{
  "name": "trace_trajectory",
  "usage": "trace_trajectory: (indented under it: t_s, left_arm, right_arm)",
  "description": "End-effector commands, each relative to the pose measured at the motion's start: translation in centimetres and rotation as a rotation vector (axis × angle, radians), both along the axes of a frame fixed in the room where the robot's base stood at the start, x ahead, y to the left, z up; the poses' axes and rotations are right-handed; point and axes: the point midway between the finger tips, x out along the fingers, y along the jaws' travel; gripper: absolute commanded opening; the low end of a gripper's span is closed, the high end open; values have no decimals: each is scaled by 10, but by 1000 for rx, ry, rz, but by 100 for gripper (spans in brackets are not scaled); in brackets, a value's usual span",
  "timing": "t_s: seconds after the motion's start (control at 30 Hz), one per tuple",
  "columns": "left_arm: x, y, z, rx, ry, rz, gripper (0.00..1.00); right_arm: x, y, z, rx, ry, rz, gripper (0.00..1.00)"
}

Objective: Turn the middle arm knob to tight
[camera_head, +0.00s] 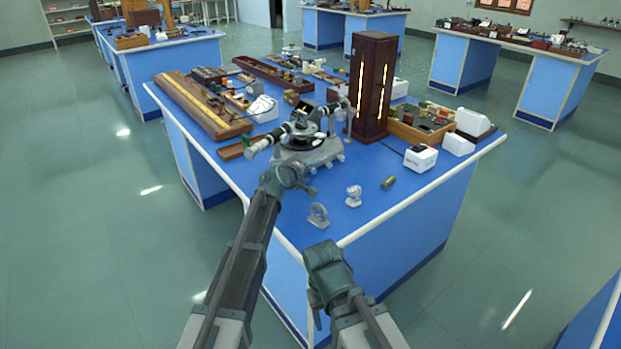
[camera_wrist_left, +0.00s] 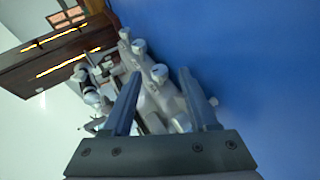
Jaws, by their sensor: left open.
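The spectrometer (camera_head: 312,150) stands on the blue bench, with a grey base, a dark round table and pale tubes. My left gripper (camera_head: 298,182) is at its near side, close to the base. In the left wrist view, my left gripper (camera_wrist_left: 158,90) is open, its two fingers apart with the spectrometer (camera_wrist_left: 150,95) beyond and between them. Several pale rounded knobs show there, one of them a knob (camera_wrist_left: 159,73) between the fingertips. I cannot tell which is the middle arm knob or whether a finger touches it. My right gripper (camera_head: 318,290) hangs in front of the bench; its jaws are unclear.
A tall dark wooden cabinet (camera_head: 372,85) stands just behind the spectrometer. A long wooden box (camera_head: 200,105) lies to the left. Two small clear stands (camera_head: 318,215) (camera_head: 353,195) and a greenish cylinder (camera_head: 388,183) are on the near bench top. White boxes (camera_head: 420,158) sit to the right.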

Motion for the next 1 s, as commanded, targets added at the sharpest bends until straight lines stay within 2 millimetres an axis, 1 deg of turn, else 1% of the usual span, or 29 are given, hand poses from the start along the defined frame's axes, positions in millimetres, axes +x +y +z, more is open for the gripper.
trace_trajectory:
  t_s: [0.03, 0.13, 0.43, 0.47, 0.5, 0.57, 0.7, 0.77, 0.8, 1.0]
  left_arm:
    - [4, -2, -3, 0, 0, 0, 59]
    - [7, -4, -4, 0, 0, -1, 59]
    - [8, -5, -4, 0, 0, 0, 59]
    - [8, -5, -4, 0, 0, 0, 57]
    - [8, -5, -4, 0, 0, 0, 50]
    - [8, -5, -4, 0, 0, 0, 39]
    - [8, -5, -4, 0, 0, 0, 14]
    - [8, -5, -4, 0, 0, 0, 3]
    - [8, -5, -4, 0, 0, 0, 0]
    - [8, -5, -4, 1, 1, 0, 0]
  right_arm:
    - [0, 0, -3, 0, 0, 0, 61]
    - [0, 0, -4, 0, 0, 0, 61]
    - [0, 0, -4, 0, 0, 0, 61]
    - [0, 0, -4, 0, 0, 0, 61]
    - [0, 0, -4, 0, 0, 0, 61]
    - [0, 0, -4, 0, 0, 0, 61]
    - [0, 0, -4, 0, 0, 0, 61]
    - [0, 0, -4, 0, 0, 0, 61]
    - [0, 0, -4, 0, 0, 0, 61]
    - [0, 0, -4, 0, 0, 0, 61]
